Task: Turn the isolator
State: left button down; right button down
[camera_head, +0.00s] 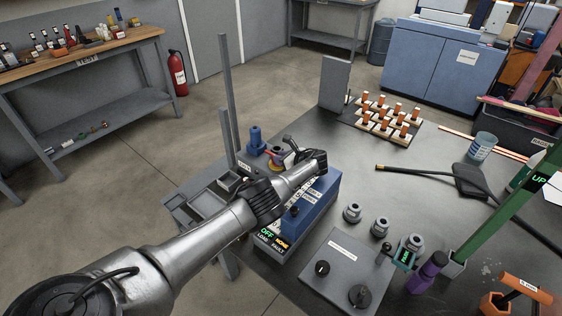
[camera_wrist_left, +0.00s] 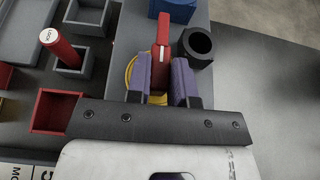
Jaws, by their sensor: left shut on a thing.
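The isolator's red handle (camera_wrist_left: 163,42) stands between the purple finger pads of my left gripper (camera_wrist_left: 164,84) in the left wrist view, with part of a yellow ring around its base. The gripper is shut on the handle. In the head view my left arm reaches in from the lower left, and the gripper (camera_head: 281,157) is at the back of the blue unit, where the isolator is mostly hidden by the fingers and wrist. My right gripper is not in view.
The blue unit (camera_head: 318,206) shows OFF and NONE. A grey control box (camera_head: 345,268) and a green post (camera_head: 505,205) stand to the right.

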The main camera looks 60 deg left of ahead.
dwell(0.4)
pick_arm(q)
jog(key=c, duration=1)
grip_release()
jog(key=shift+a, duration=0.1)
jog(key=p+v, duration=0.5)
jog(key=v, duration=0.9)
